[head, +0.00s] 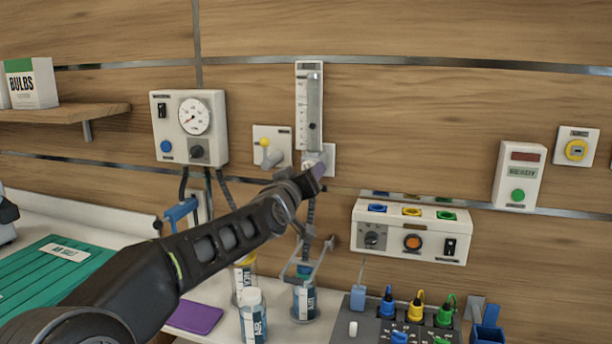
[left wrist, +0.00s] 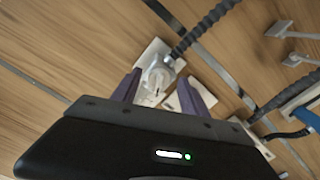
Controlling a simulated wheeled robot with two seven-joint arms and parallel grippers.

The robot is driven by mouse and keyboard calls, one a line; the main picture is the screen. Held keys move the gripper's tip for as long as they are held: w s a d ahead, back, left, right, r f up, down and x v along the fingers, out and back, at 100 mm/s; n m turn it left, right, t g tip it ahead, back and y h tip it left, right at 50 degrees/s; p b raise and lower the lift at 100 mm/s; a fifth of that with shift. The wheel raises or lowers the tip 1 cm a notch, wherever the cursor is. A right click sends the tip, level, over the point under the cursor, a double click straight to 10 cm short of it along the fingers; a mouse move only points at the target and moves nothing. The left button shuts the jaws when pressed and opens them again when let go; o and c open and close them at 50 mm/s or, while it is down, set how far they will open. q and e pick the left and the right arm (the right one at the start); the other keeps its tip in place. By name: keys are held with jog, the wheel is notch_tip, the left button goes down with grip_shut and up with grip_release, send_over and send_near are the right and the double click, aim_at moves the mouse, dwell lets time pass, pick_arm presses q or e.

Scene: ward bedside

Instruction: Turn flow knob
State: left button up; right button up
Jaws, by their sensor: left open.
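The flowmeter (head: 309,105) is a white upright scale with a clear tube, mounted on the wooden wall. A pale fitting at its foot, which looks like the flow knob (head: 313,157), is partly hidden behind my left gripper (head: 318,171). In the left wrist view the two purple fingers of my left gripper (left wrist: 162,80) are apart. A whitish round fitting (left wrist: 157,75) on a white wall plate shows between and beyond the fingertips. I cannot tell whether the fingers touch it. My right gripper is not in view.
A gauge box (head: 189,128) and a lever plate (head: 271,146) are left of the flowmeter. A control box (head: 410,231) and a READY box (head: 519,175) are to the right. Labelled jars (head: 254,318) stand below on the counter. A dark hose (left wrist: 205,30) runs from the fitting.

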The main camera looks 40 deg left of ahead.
pick_arm(q)
jog(key=shift+s, duration=0.1)
jog(key=b+v, duration=0.1)
jog(key=v, duration=0.6)
jog(key=shift+s+d, duration=0.15)
jog(key=shift+s, duration=0.15)
